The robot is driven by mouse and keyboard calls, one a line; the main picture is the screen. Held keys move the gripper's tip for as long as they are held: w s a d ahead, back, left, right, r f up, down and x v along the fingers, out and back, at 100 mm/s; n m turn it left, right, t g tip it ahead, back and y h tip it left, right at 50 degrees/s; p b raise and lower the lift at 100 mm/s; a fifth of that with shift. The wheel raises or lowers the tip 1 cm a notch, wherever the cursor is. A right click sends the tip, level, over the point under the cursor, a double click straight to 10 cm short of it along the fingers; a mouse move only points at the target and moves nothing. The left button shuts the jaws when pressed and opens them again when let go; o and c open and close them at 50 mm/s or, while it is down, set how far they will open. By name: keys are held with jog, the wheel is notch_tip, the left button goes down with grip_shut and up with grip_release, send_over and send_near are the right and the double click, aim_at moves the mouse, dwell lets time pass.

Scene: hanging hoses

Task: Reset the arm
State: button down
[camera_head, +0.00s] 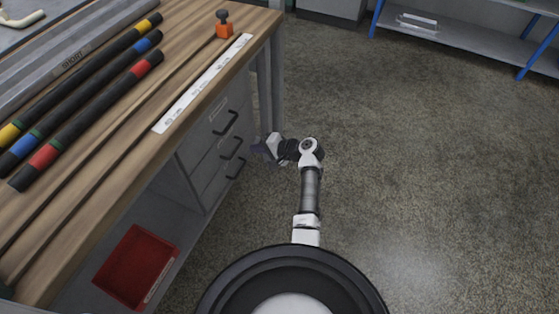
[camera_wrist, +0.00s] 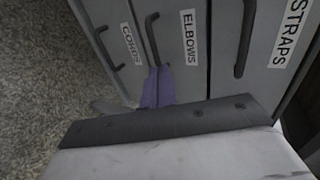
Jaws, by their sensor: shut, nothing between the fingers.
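My arm reaches out over the floor to the right of the workbench (camera_head: 95,195). My gripper (camera_head: 259,148) is at its end, pointing left toward the grey drawer unit (camera_head: 200,178) under the bench, below the bench top. In the wrist view my gripper's fingertips (camera_wrist: 158,75) are together and empty, seen against the drawer fronts labelled CORDS, ELBOWS (camera_wrist: 180,60) and STRAPS. The drawers look closed. I cannot tell whether the fingers touch a drawer front.
Three dark hoses with yellow, blue and red (camera_head: 43,156) bands lie on the bench. A red bin (camera_head: 136,262) sits on the lower shelf. A blue-legged shelf (camera_head: 468,40) stands behind. Floor at right is clear.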

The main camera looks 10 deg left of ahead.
jog(key=shift+s+d, duration=0.1)
jog(key=shift+d, duration=0.2)
